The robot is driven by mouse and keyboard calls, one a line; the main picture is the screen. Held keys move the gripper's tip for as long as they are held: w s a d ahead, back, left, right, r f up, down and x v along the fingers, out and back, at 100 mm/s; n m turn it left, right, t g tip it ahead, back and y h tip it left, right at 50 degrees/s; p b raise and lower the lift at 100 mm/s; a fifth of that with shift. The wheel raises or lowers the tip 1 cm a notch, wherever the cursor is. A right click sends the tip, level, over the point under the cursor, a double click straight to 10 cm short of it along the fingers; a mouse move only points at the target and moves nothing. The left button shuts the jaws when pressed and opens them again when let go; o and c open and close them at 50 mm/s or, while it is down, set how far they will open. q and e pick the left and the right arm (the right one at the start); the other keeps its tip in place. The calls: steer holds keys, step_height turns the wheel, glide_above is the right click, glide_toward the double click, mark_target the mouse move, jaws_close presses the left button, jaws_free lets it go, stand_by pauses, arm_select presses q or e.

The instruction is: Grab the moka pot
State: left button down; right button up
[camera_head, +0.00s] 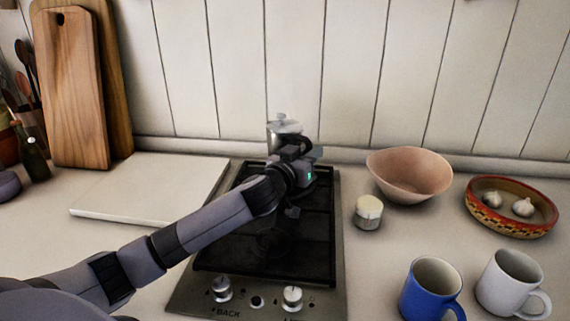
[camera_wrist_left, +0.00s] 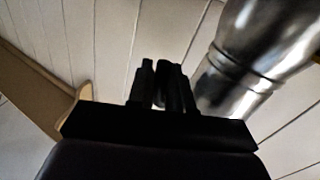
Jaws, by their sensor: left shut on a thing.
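The silver moka pot (camera_head: 283,130) shows at the back of the stove (camera_head: 322,258), its lid and upper body above my left gripper. My left gripper (camera_head: 300,160) is in front of it and hides its lower part, so I cannot tell whether its base touches the stove. In the left wrist view the shiny pot (camera_wrist_left: 255,60) is at the upper right, tilted in the picture. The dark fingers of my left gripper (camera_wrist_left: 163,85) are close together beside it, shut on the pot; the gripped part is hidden. My right gripper is not in view.
A small lidded jar (camera_head: 368,213) and a pinkish bowl (camera_head: 410,175) stand right of the stove. Farther right are a patterned dish (camera_head: 480,222) with garlic, a blue mug (camera_head: 425,290) and a white mug (camera_head: 507,280). A white board (camera_head: 140,190) lies left; cutting boards (camera_head: 75,100) lean behind.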

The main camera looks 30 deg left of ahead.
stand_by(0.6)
arm_select(q)
steer(key=shift+r, duration=0.1)
steer(key=shift+r, duration=0.15)
